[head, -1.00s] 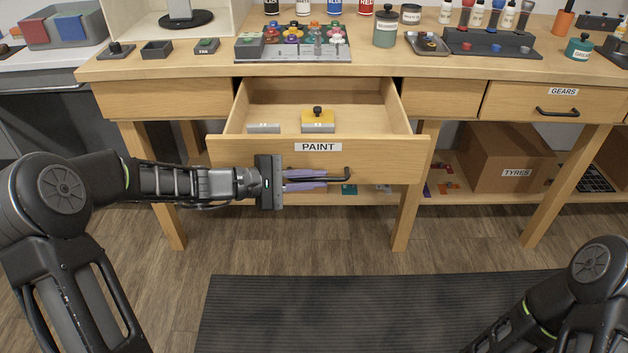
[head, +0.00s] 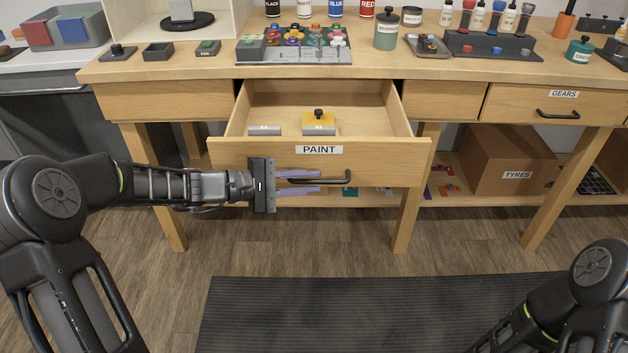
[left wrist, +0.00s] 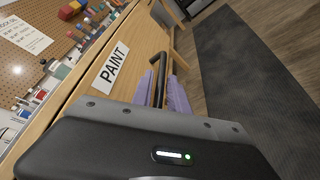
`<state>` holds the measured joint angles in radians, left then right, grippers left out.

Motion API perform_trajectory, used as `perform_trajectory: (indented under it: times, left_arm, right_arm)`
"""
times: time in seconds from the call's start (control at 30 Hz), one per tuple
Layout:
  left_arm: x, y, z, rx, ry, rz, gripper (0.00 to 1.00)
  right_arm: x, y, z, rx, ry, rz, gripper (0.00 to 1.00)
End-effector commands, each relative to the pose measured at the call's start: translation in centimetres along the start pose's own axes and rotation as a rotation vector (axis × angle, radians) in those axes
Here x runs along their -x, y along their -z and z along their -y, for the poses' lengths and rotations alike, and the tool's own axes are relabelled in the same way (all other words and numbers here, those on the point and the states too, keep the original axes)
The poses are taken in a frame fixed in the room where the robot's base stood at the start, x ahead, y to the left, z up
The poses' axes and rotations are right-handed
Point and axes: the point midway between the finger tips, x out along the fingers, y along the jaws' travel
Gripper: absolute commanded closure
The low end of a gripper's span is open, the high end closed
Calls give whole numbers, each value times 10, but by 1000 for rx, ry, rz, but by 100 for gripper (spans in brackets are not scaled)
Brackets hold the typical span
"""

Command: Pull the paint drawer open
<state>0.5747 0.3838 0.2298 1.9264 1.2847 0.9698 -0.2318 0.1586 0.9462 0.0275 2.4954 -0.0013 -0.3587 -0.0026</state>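The paint drawer (head: 240,149) is pulled well out of the workbench, its inside showing from above. Its label reads PAINT, and it also shows in the left wrist view (left wrist: 112,68). The black bar handle (head: 335,181) is on its front, below the label. My left gripper (head: 310,182) is at the handle with its purple fingers apart, one on each side of the bar. In the left wrist view the handle (left wrist: 160,75) runs between the fingers, with a gap visible. My right gripper is out of view; only part of my right arm shows at lower right.
In the drawer are a yellow block with a black knob (head: 318,124) and a grey block (head: 264,130). The benchtop (head: 400,70) holds paint pots and bottles. A TYRES box (head: 510,160) stands on the lower shelf. The floor mat (head: 380,315) before the bench is clear.

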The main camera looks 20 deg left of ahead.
Motion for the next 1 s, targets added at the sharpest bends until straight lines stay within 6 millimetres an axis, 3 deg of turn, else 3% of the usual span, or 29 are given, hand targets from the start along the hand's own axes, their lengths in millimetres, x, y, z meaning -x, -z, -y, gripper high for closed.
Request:
perform_trajectory:
  times: [0.2, 0.4, 1.0]
  left_arm:
    - [37, 0, -1, 1, -1, -4, 80]
    - [60, 0, 0, 1, 0, -2, 80]
    - [60, 1, 5, 5, 12, -2, 80]
  right_arm:
    - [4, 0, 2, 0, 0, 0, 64]
    - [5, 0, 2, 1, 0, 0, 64]
    - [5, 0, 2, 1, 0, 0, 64]
